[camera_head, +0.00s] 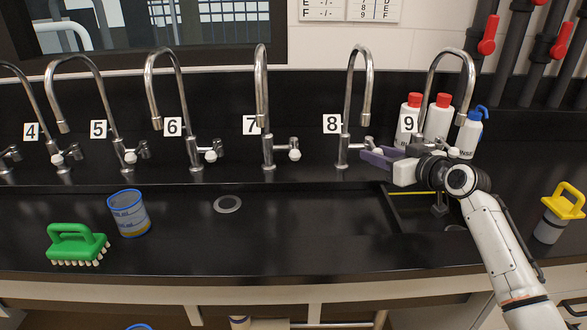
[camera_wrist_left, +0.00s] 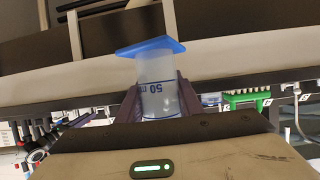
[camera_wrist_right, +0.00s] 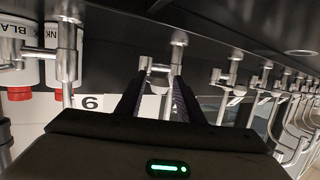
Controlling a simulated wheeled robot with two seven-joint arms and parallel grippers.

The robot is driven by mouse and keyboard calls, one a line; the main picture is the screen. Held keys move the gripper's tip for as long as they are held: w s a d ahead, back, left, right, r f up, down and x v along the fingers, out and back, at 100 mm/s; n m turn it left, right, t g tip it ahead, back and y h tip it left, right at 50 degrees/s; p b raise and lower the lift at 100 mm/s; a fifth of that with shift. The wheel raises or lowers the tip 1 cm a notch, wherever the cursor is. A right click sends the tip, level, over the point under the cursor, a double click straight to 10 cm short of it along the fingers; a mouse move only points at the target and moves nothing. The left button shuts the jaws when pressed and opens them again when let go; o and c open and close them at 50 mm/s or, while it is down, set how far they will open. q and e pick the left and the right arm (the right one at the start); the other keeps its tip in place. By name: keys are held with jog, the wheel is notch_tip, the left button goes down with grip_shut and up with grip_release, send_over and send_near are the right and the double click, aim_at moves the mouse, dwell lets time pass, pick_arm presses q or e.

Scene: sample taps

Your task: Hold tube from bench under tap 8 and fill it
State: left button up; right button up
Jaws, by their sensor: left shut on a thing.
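The tube (camera_wrist_left: 157,92) is clear with a "50" mark and a blue flared base, seen in the left wrist view. My left gripper (camera_wrist_left: 156,98) is shut on its body, one finger at each side; this gripper is outside the head view. Tap 8 (camera_head: 344,140) is a tall curved metal tap with its label on the left and a small handle (camera_head: 367,145) on the right. My right gripper (camera_head: 376,157) is open beside this handle; the right wrist view shows the handle (camera_wrist_right: 160,68) ahead of its two spread fingers. Contact cannot be told.
Other numbered taps line the back, tap 9 (camera_head: 432,100) to the right, with bottles (camera_head: 440,115) behind. A green brush (camera_head: 77,245) and a blue-rimmed beaker (camera_head: 128,213) stand at left. A yellow-topped container (camera_head: 553,215) stands at right. The bench under taps 6 to 8 is clear.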

jog(key=shift+w, duration=0.1)
dwell(0.5)
